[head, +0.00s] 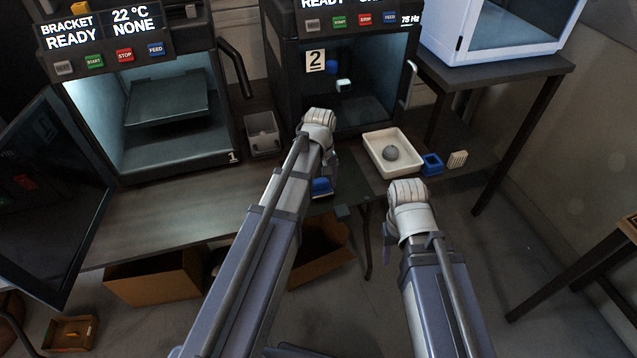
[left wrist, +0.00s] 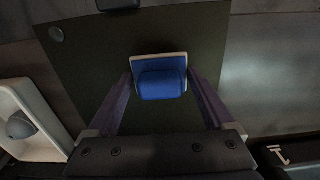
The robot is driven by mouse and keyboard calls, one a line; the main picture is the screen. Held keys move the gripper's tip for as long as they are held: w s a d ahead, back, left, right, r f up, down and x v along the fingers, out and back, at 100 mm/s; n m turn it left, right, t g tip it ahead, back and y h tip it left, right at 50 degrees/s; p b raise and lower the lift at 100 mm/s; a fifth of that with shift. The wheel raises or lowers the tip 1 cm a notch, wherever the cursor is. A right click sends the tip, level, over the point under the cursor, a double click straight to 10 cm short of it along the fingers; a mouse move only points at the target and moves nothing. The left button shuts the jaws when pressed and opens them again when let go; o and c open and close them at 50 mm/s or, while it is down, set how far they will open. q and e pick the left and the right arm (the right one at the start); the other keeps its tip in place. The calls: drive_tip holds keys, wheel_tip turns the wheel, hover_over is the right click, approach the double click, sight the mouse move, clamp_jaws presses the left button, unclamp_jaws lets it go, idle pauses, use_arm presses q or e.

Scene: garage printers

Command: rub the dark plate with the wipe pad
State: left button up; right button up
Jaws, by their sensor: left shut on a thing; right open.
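The wipe pad (left wrist: 160,85) is blue with a pale base. My left gripper (left wrist: 160,92) is shut on it, with a finger at each side. The pad also shows as a small blue patch (head: 320,185) below my left wrist in the head view. The dark plate (left wrist: 100,60) is flat and square, lying under the pad on the bench in the left wrist view. I cannot tell whether the pad touches it. In the head view my left arm hides most of the plate. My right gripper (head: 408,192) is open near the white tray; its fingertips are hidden.
The bench (head: 170,215) is clear at front left.

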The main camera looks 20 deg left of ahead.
sight(324, 202)
use_arm(q)
drive_tip(key=shift+s+f, duration=0.2)
drive_tip(key=shift+s, duration=0.05)
drive_tip(key=shift+s+d, duration=0.5)
drive_tip(key=shift+s, duration=0.15)
drive_tip(key=shift+s+d, duration=0.45)
drive_tip(key=shift+s, duration=0.2)
drive_tip(key=shift+s+d, duration=0.25)
drive_tip(key=shift+w+a+r, duration=0.1)
drive_tip(key=shift+w+r, duration=0.05)
drive_tip(key=shift+w, duration=0.2)
drive_tip(key=shift+w+a, duration=0.65)
drive_tip(key=shift+w, duration=0.1)
drive_tip(key=shift+w+a, duration=0.1)
drive_tip(key=shift+w, duration=0.2)
drive_tip(key=shift+w+a, duration=0.2)
drive_tip(key=shift+w, duration=0.05)
drive_tip(key=r+p, duration=0.4)
drive_tip(key=shift+w+a+r+p, duration=0.15)
drive_tip(key=shift+a+p, duration=0.05)
drive_tip(key=shift+p, duration=0.2)
wheel_tip(324, 202, up, 3)
drive_tip(key=p, duration=0.3)
use_arm(e)
wheel_tip(324, 202, up, 7)
drive_tip(key=shift+d, duration=0.4)
use_arm(q)
drive_tip(key=shift+f, duration=0.25)
use_arm(e)
drive_tip(key=shift+f, duration=0.2)
